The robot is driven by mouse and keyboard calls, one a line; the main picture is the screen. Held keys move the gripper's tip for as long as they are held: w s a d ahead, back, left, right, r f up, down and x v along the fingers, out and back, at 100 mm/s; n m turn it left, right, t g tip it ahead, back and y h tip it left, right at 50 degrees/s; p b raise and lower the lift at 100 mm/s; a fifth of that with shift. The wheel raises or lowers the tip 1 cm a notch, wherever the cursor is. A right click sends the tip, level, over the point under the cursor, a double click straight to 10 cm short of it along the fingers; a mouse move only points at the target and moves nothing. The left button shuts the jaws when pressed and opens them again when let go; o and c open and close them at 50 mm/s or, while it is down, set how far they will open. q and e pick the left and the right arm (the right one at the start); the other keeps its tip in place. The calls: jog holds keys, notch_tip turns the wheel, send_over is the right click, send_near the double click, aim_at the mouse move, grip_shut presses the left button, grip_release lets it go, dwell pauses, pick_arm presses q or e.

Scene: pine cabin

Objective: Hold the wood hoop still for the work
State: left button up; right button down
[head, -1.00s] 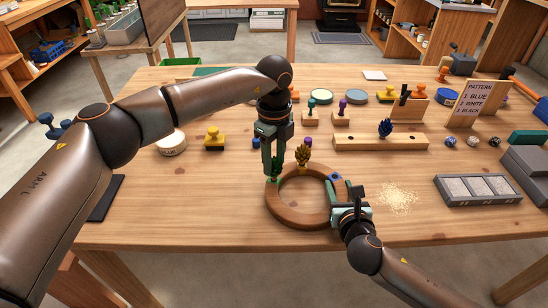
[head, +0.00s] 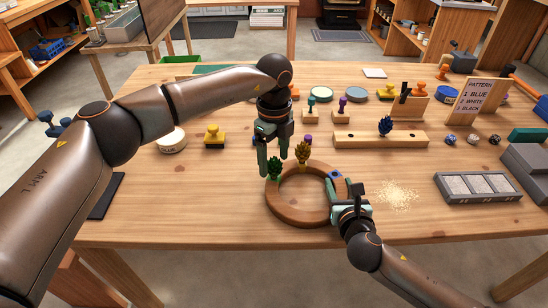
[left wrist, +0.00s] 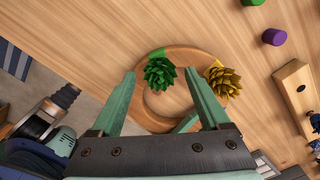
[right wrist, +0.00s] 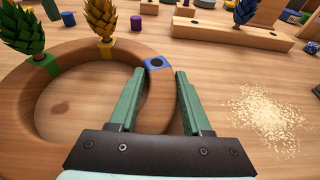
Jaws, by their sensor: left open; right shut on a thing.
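The wood hoop (head: 283,212) lies flat on the table, with green, yellow and blue patches on its rim. A green pinecone-like piece (head: 274,168) stands on the green patch and a yellow one (head: 303,156) on the yellow patch. The blue patch (right wrist: 157,64) has a dark hole and nothing on it. My right gripper (head: 340,188) is shut on the hoop's right side; its fingers straddle the rim in the right wrist view (right wrist: 158,100). My left gripper (head: 275,166) is open, just above the green piece, which shows between its fingers in the left wrist view (left wrist: 160,73).
A blue pinecone-like piece (head: 385,126) stands on a wooden block (head: 360,140) behind the hoop. A pattern sign (head: 474,100) reads blue, white, black. Sawdust (head: 397,195) and a grey tray (head: 478,189) lie to the right. Stamps stand at the back.

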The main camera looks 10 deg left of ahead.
jog(key=shift+s+f, duration=0.2)
jog(key=shift+f, duration=0.25)
pick_arm(q)
notch_tip(320, 180, up, 12)
jog(key=shift+f, duration=0.1)
pick_arm(e)
jog(key=shift+c, duration=1.4)
grip_release()
jog(key=shift+r, duration=0.1)
